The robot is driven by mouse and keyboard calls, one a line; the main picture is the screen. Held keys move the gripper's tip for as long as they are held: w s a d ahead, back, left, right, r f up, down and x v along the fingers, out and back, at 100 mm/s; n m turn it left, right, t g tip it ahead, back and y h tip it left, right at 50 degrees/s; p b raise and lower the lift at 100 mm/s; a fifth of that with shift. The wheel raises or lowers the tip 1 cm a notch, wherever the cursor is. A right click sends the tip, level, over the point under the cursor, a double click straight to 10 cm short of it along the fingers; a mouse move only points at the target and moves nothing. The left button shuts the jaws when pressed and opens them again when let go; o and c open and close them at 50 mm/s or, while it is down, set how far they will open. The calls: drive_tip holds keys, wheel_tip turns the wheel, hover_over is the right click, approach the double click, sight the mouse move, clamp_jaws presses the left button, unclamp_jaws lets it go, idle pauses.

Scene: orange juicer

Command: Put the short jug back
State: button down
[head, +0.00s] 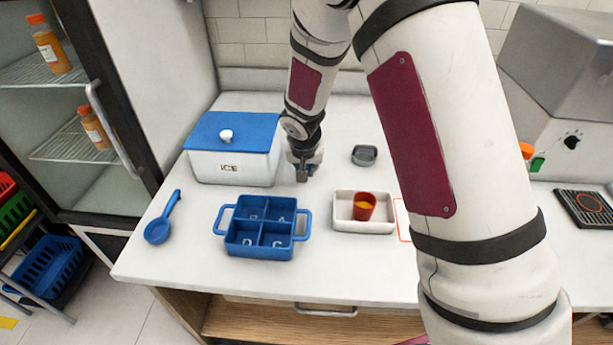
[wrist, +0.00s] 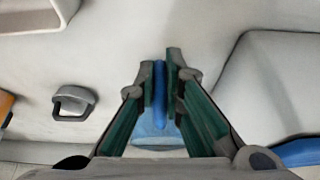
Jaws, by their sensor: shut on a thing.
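My gripper (head: 302,178) is near the middle of the white counter, to the right of the ice box. In the wrist view my gripper (wrist: 160,72) is shut on a blue upright handle (wrist: 159,95), with a paler blue body below it. I take this to be the short jug; most of it is hidden by the fingers. In the head view my gripper and arm hide it. I cannot tell whether it touches the counter.
The white ice box (head: 232,166) with its blue lid stands left of my gripper. Before it are a blue divided caddy (head: 258,252) and a blue scoop (head: 160,226). A white tray (head: 345,224) holds a red cup (head: 364,207). A grey dish (head: 364,156) lies right.

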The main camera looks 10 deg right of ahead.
drive_tip(key=shift+f, duration=1.25)
drive_tip(key=shift+f, duration=0.1)
drive_tip(key=c, duration=1.7)
unclamp_jaws()
drive_tip(key=v, duration=1.2)
drive_tip(key=shift+p, duration=0.3)
